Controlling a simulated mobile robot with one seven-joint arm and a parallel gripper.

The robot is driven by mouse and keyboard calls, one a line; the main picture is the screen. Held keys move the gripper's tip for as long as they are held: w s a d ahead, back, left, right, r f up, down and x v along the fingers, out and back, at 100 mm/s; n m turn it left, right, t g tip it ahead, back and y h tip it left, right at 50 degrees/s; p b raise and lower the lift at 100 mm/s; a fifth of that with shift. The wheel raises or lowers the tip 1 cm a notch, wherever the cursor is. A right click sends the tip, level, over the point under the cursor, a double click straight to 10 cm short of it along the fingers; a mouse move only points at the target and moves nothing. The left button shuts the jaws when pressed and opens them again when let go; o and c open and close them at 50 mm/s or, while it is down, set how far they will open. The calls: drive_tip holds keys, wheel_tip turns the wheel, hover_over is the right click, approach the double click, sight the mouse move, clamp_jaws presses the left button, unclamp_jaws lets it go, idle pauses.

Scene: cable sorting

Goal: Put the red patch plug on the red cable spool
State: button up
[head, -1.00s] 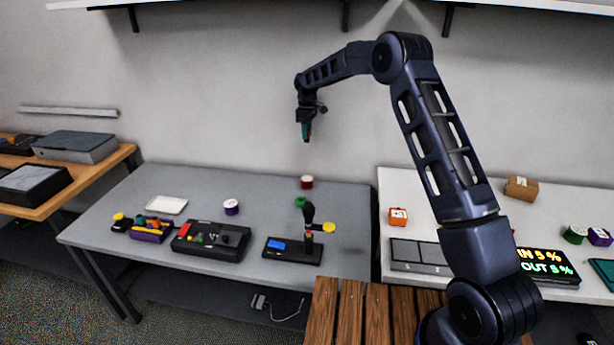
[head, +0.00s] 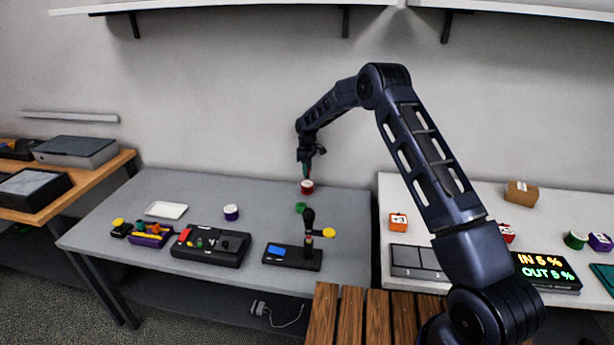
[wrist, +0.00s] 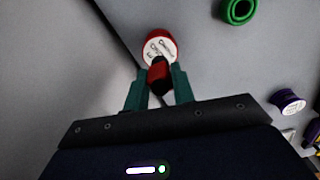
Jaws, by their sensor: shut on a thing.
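The red cable spool (head: 307,188) stands upright at the back right of the grey table, with its white labelled top facing up. In the wrist view the red spool (wrist: 166,41) lies just beyond my fingertips. My gripper (head: 307,172) is above the spool, pointing down. In the wrist view its green fingers are shut on the red patch plug (wrist: 159,75), which has a red end and a dark body. The plug overlaps the near edge of the spool's top in that view; I cannot tell whether they touch.
A green ring-shaped spool (head: 301,208) lies just in front of the red one; it also shows in the wrist view (wrist: 238,10). A purple spool (head: 231,212) stands to the left. A black stand (head: 308,240) with a yellow disc is nearer. The wall is close behind.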

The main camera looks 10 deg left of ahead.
drive_tip(key=shift+f, duration=1.6)
drive_tip(key=shift+f, duration=0.1)
drive_tip(key=o, duration=1)
wheel_tip(320, 180, up, 12)
drive_tip(key=shift+r, duration=0.15)
